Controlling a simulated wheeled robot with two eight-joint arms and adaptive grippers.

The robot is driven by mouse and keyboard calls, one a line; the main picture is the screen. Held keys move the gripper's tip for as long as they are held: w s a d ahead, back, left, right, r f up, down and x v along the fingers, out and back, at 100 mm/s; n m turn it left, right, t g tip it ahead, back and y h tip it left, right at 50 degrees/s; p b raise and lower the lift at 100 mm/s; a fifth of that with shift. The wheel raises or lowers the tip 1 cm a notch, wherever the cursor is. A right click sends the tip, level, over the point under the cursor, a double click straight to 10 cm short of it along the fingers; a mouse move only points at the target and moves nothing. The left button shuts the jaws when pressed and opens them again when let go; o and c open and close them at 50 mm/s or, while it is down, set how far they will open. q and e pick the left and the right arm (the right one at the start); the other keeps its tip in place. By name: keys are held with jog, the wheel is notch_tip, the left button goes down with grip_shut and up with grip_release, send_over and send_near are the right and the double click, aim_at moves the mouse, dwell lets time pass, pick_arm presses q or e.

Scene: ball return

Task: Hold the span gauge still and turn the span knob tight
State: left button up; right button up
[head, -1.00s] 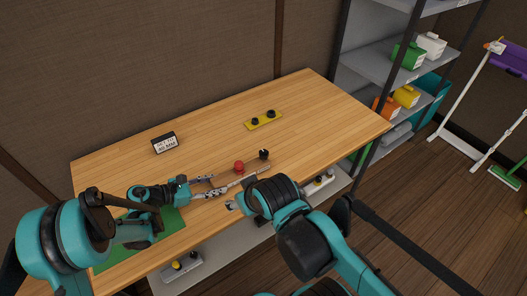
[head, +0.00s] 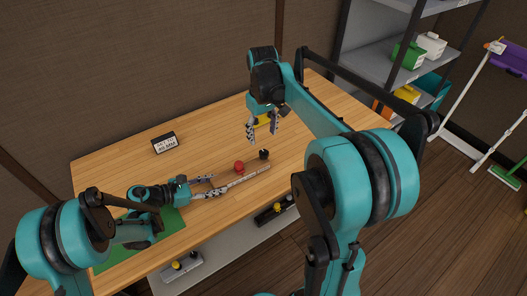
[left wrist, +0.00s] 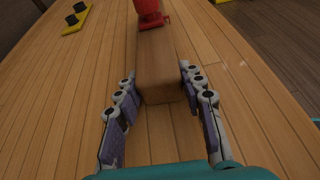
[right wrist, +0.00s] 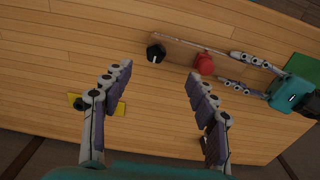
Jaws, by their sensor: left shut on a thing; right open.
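The span gauge is a long wooden bar (head: 245,178) lying on the table. A red piece (head: 239,167) stands on it, and a black knob (head: 264,154) with a pale mark is at its far end. My left gripper (head: 210,186) is shut on the bar's near end; the left wrist view shows the wooden end (left wrist: 160,75) between its fingers, with the red piece (left wrist: 151,12) beyond. My right gripper (head: 263,138) is open and empty, pointing down above the table. In the right wrist view the black knob (right wrist: 156,52) lies just beyond and between its fingertips.
A yellow plate (right wrist: 115,106) with black knobs lies behind the right gripper. A small display (head: 163,143) stands at the back left, and a green mat (head: 172,222) lies under my left arm. A shelf under the table's front edge holds small devices (head: 181,267).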

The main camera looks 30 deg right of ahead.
aim_at(264, 152)
jog(key=shift+w+d+f, duration=0.25)
jog(key=shift+d+f, duration=0.1)
jog(key=shift+d, duration=0.1)
notch_tip(264, 152, down, 10)
jog(key=shift+r, duration=0.15)
jog(key=c, duration=1.1)
